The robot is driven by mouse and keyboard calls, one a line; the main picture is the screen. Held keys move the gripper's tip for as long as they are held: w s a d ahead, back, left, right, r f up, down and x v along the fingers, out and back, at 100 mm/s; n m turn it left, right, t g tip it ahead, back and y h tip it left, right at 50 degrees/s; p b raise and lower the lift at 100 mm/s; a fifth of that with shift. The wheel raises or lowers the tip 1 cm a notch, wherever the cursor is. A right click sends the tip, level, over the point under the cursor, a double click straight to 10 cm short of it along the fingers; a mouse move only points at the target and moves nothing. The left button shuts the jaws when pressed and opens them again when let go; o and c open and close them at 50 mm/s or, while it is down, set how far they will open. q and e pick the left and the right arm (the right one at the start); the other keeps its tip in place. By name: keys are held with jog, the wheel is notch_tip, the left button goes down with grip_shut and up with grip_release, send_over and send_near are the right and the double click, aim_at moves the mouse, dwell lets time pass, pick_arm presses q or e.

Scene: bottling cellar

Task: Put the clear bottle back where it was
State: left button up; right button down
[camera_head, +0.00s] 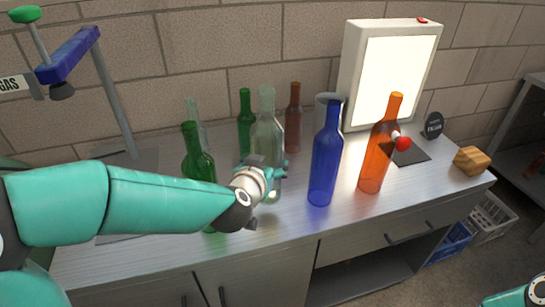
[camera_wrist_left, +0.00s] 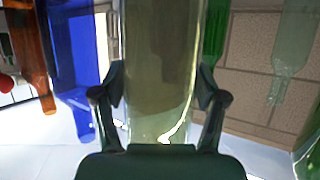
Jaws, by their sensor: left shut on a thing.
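The clear bottle (camera_head: 267,138) stands upright among the other bottles on the bench. My left gripper (camera_head: 266,180) is shut on its lower body. In the left wrist view the clear bottle (camera_wrist_left: 160,60) fills the middle, with a finger of the gripper (camera_wrist_left: 160,100) on each side. Its base is partly hidden, and I cannot tell if it touches the bench. A second pale, clear bottle (camera_head: 194,110) stands behind the green bottle at left; one also shows in the left wrist view (camera_wrist_left: 292,45). My right gripper is out of view.
A green bottle (camera_head: 198,160) stands left of the held bottle, with another green bottle (camera_head: 246,125) and a brown bottle (camera_head: 293,115) behind. A blue bottle (camera_head: 325,160) and an orange bottle (camera_head: 376,155) stand right. A light box (camera_head: 392,75) is at the back.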

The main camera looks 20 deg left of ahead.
pick_arm(q)
jog(key=shift+f+b, duration=0.95)
jog(key=shift+f, duration=1.4)
jog(key=o, duration=1.8)
jog(key=shift+f, duration=0.15)
jog(key=shift+s, duration=0.15)
jog(key=p+v, duration=0.1)
jog(key=v, duration=1.1)
jog(key=shift+p, duration=0.3)
